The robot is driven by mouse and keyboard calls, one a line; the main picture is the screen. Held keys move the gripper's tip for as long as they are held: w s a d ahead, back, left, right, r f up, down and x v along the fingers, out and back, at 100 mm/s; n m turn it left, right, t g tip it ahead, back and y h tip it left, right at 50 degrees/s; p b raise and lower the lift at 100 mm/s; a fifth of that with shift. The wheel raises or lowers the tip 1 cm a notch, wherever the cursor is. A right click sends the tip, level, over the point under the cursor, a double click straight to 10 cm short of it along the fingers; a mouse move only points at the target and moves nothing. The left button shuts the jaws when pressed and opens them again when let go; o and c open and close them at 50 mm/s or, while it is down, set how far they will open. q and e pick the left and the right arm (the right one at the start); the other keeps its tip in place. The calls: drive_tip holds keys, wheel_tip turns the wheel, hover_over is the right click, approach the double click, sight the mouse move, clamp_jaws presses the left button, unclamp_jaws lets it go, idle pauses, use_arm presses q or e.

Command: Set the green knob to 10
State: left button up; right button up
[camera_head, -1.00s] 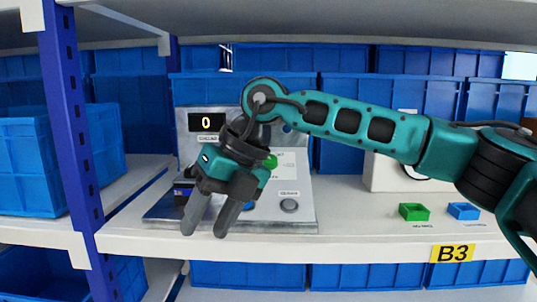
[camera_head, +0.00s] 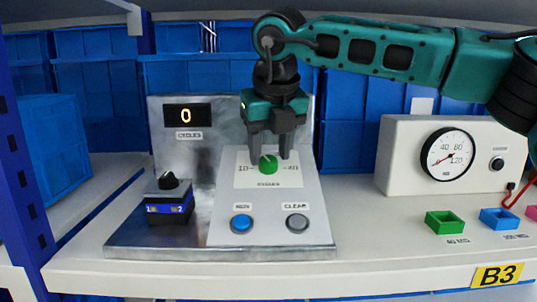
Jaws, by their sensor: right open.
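The green knob (camera_head: 268,164) sits on a pale panel of the metal control box, between the printed marks 10 on its left and 40 on its right. A light line on the knob's top points up and slightly left. My right gripper (camera_head: 270,152) comes down from above with its two fingers apart, one to each side of the knob's upper part in the picture. I cannot tell whether the fingers touch the knob. The display (camera_head: 187,115) above, labelled CYCLES, reads 0. My left gripper is not in view.
Below the knob are a blue RUN button (camera_head: 241,224) and a grey CLEAR button (camera_head: 297,223). A black knob (camera_head: 169,181) stands on a 1–2 block at left.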

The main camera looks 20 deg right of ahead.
drive_tip(key=shift+x, duration=0.75)
drive_tip(key=c, duration=0.8)
drive_tip(key=shift+o, duration=0.2)
